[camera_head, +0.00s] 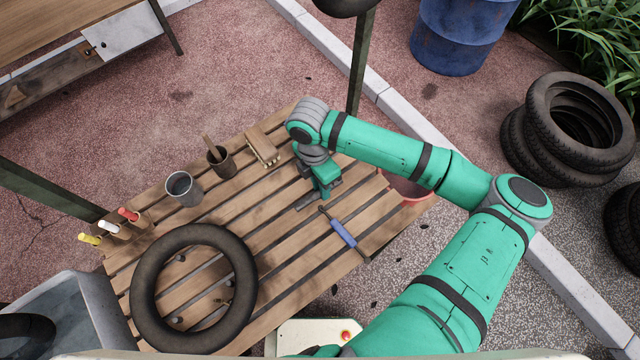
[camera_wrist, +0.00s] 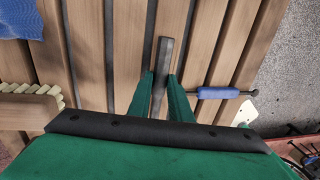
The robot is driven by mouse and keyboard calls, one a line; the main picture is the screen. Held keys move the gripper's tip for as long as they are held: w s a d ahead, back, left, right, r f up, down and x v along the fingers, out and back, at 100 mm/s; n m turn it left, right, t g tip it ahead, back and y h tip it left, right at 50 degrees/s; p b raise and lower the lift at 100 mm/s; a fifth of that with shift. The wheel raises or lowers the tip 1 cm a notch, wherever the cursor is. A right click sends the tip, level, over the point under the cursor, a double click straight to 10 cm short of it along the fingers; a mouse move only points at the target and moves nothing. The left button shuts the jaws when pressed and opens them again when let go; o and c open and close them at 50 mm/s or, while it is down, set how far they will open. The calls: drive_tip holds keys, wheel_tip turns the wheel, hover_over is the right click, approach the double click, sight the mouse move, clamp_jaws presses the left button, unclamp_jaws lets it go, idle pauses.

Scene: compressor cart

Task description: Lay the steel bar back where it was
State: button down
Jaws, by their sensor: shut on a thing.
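The steel bar (camera_wrist: 162,62) is a dark grey, straight, narrow piece. In the wrist view it sits between the two green fingers of my gripper (camera_wrist: 162,92), which is shut on it, and its free end points away from me. In the head view my gripper (camera_head: 324,192) is over the slatted wooden table (camera_head: 285,248), and an end of the bar shows just left of the fingers. The bar is low over the slats; I cannot tell whether it touches them. The fingers and gripper body hide its near part.
A blue-handled tool (camera_head: 342,232) lies close to the right of the bar. A tyre (camera_head: 143,285) covers the front left. A red bowl (camera_head: 412,190) is partly behind my arm.

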drive_tip(key=shift+s+a+f, duration=0.1)
drive_tip(key=shift+s+f, duration=0.05)
drive_tip(key=shift+s, duration=0.1)
drive_tip(key=shift+f, duration=0.3)
drive_tip(key=c, duration=1.9)
unclamp_jaws()
drive_tip(key=shift+s+f, duration=0.1)
drive_tip(key=shift+f, duration=0.05)
wheel_tip(320, 180, up, 13)
drive_tip(key=w+a, duration=0.1)
drive_tip(key=shift+w, duration=0.4)
